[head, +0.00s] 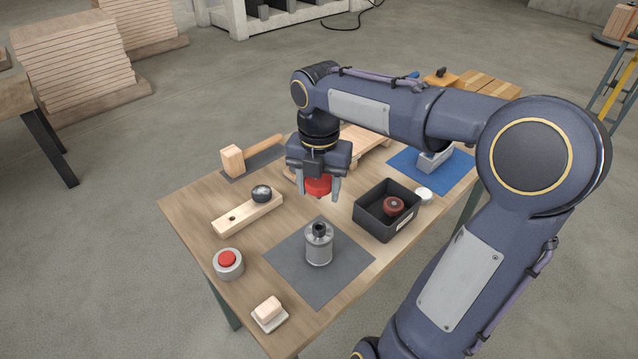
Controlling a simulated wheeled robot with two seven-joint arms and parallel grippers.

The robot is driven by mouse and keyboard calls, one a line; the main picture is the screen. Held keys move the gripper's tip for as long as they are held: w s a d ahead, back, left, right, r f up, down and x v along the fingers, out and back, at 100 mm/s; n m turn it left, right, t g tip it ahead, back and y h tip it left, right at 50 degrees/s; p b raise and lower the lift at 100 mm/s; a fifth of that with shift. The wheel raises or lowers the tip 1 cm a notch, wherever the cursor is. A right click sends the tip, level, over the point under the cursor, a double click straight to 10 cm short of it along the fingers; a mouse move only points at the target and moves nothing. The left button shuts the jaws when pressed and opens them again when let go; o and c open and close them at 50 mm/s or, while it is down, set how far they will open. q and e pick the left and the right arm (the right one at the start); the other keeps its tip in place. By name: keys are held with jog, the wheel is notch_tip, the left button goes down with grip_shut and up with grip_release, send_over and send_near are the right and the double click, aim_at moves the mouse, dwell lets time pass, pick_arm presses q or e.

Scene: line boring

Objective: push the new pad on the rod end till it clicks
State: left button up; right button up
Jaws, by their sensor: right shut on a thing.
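My right gripper (319,190) is shut on a bright red pad (318,184) and holds it in the air, fingers pointing down. In the picture it is just above a grey metal cylinder (319,251), apart from it. The cylinder stands upright on a dark grey mat (287,262). A black rod end (319,230) sticks up from its top. A darker red, round pad (393,206) lies in a black box (372,222) to the right. My left gripper is not in view.
A wooden block with a dark round knob (262,193), a mallet (235,160) and a red button (228,259) are on the left of the table. A pale block (267,309) sits at the front. A blue mat (453,175) is at the back right.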

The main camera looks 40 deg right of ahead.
aim_at(319, 198)
notch_tip(319, 198, down, 5)
jog(key=b, duration=0.3)
jog(key=shift+f+b, duration=0.95)
jog(key=shift+f, duration=0.45)
jog(key=shift+f+b, duration=0.6)
jog(key=shift+f, duration=0.85)
jog(key=o, duration=1)
jog(key=shift+o, duration=0.2)
jog(key=shift+r, duration=0.1)
notch_tip(319, 198, up, 8)
jog(key=p, duration=0.7)
jog(key=shift+p, duration=0.4)
